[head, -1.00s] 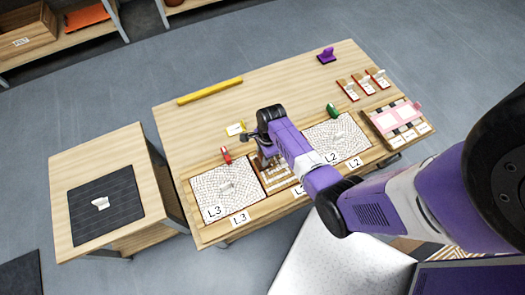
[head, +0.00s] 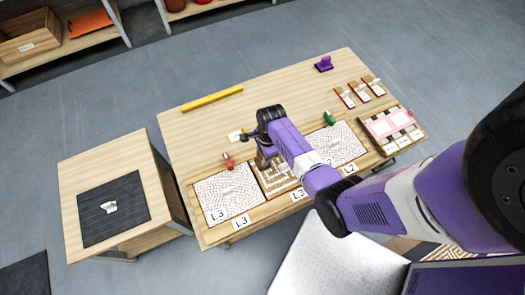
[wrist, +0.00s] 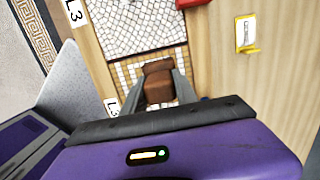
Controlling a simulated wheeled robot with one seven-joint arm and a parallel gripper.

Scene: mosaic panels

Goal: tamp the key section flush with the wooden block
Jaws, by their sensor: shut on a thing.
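My gripper (head: 264,153) is shut on the brown wooden block (wrist: 158,82), which sits between its two fingers in the wrist view. The block is low over the key section (head: 281,178), a narrow panel with a brown and white pattern between two pale mosaic panels. The key section also shows in the wrist view (wrist: 128,72), partly hidden by the block and the fingers. I cannot tell whether the block touches it, or whether the section is level with its neighbours.
Pale mosaic panels lie left (head: 226,192) and right (head: 340,143) of the section. A red piece (head: 228,162) and a green piece (head: 329,119) stand at their back edges. A yellow bar (head: 212,98) lies at the back. The table's back middle is clear.

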